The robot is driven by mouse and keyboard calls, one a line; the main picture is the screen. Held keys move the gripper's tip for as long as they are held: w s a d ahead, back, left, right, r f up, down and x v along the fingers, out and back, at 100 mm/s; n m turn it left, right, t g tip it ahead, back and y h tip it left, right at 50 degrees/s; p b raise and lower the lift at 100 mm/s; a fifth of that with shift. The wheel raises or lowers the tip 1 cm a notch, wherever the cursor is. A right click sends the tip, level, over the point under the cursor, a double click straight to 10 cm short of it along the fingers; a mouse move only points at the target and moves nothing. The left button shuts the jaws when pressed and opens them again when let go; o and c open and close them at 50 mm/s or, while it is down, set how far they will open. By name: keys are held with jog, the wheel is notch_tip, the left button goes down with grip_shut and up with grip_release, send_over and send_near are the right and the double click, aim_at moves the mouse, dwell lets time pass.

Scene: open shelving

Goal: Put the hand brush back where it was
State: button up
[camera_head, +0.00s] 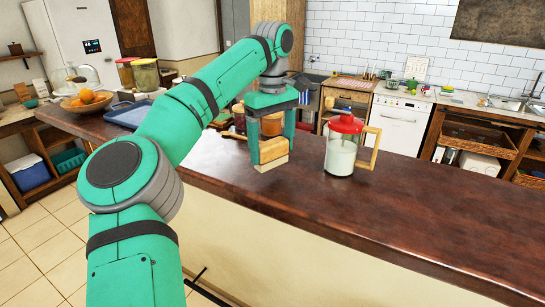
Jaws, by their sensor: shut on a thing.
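My gripper (271,143) is over the dark wooden counter (400,205), with its fingers pointing down. It is shut on the hand brush (272,152), a light wooden block-like piece seen between and below the fingers. The fingers hide part of the brush. The brush's lower edge is at or just above the counter top; I cannot tell if it touches.
A clear jug with a red lid and wooden handle (341,158) stands close to the right of my gripper. Jars (240,120) stand just behind it to the left. A blue tray (128,114) and a bowl of oranges (86,103) lie farther left. The counter's right side is clear.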

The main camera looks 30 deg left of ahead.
aim_at(273, 156)
jog(key=shift+w+f, duration=0.15)
jog(key=shift+f, duration=0.75)
jog(key=shift+w+f, duration=0.1)
jog(key=shift+f, duration=0.75)
jog(key=shift+a+f, duration=0.1)
jog(key=shift+f, duration=0.05)
jog(key=o, duration=1)
notch_tip(273, 156, up, 12)
jog(key=shift+r, duration=0.2)
